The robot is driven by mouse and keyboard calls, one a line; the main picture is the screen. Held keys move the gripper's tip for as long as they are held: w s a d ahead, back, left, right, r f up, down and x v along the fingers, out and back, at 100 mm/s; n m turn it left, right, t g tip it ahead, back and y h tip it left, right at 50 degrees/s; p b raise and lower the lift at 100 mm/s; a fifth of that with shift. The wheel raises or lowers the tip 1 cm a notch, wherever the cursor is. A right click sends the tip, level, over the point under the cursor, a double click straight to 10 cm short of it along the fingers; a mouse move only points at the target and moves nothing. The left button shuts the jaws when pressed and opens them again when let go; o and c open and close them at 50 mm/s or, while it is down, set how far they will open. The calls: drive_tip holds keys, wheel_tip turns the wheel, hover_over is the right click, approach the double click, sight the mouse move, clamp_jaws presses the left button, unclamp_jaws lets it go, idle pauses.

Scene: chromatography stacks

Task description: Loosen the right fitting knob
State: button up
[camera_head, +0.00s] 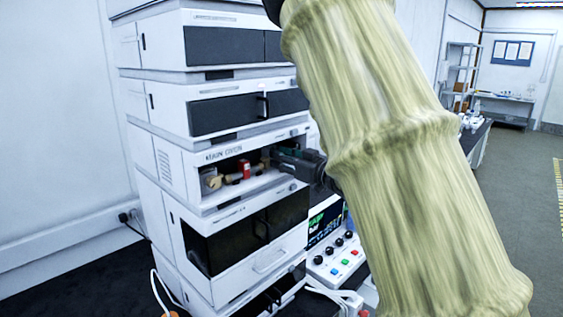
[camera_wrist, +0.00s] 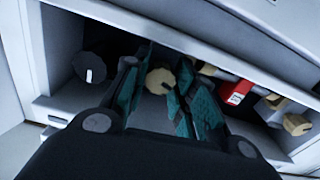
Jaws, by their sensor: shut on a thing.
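The right fitting knob (camera_wrist: 160,80) is a round cream knob with a dark mark, inside the open bay of a stack module. In the wrist view it sits between the teal pads of my gripper (camera_wrist: 158,92), which is shut on it. In the head view my gripper (camera_head: 283,158) reaches into the right end of the bay, and the knob there is hidden behind the fingers. A red part (camera_head: 244,169) and a gold-cream knob (camera_head: 212,183) are farther left in the bay. The red part also shows in the wrist view (camera_wrist: 237,92), with the gold-cream knob (camera_wrist: 297,124) beyond it.
The open bay is narrow, with module fronts close above and below. A grey round knob (camera_wrist: 90,66) is close beside my fingers in the wrist view. A dark-fronted module (camera_head: 245,232) is below the bay. A control box (camera_head: 337,257) with buttons stands at the lower right.

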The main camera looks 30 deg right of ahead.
drive_tip(key=shift+r+n+b, duration=0.2)
drive_tip(key=shift+n+b, duration=1.8)
drive_tip(key=shift+b, duration=0.45)
drive_tip(key=shift+f+n+b, duration=0.1)
drive_tip(key=shift+n+b, duration=1.3)
drive_tip(key=shift+b, duration=0.35)
idle(0.6)
drive_tip(key=o, duration=0.8)
drive_tip(key=shift+s, duration=0.1)
drive_tip(key=shift+o, duration=1.2)
drive_tip(key=shift+s, duration=0.1)
drive_tip(key=shift+s, duration=0.15)
drive_tip(key=v, duration=0.8)
